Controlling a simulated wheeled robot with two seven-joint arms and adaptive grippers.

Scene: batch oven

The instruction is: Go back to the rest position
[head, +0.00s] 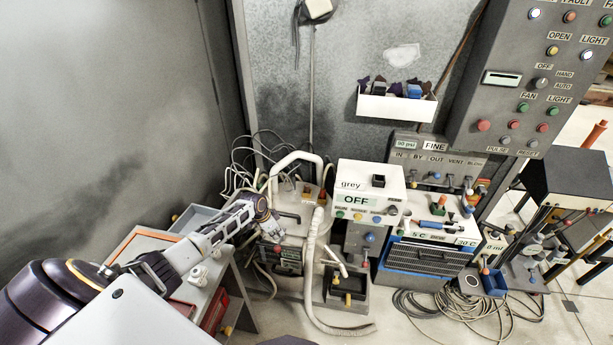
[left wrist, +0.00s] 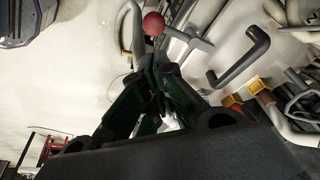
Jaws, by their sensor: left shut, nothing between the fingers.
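My left arm reaches in from the lower left in the head view. Its gripper (head: 270,230) is at the arm's far end, over the cluttered equipment beside the small cabinet. In the left wrist view the dark green fingers of the left gripper (left wrist: 157,82) are shut with nothing held. Where the fingertips sit against the parts behind them is hard to tell in the head view. My right gripper is not in view.
A small cabinet (head: 222,285) stands close under my left arm. White hoses (head: 313,270) and wires crowd the gripper. A white box marked OFF (head: 352,199) and a control panel (head: 500,105) stand to the right. A red ball knob (left wrist: 153,23) shows near the fingers.

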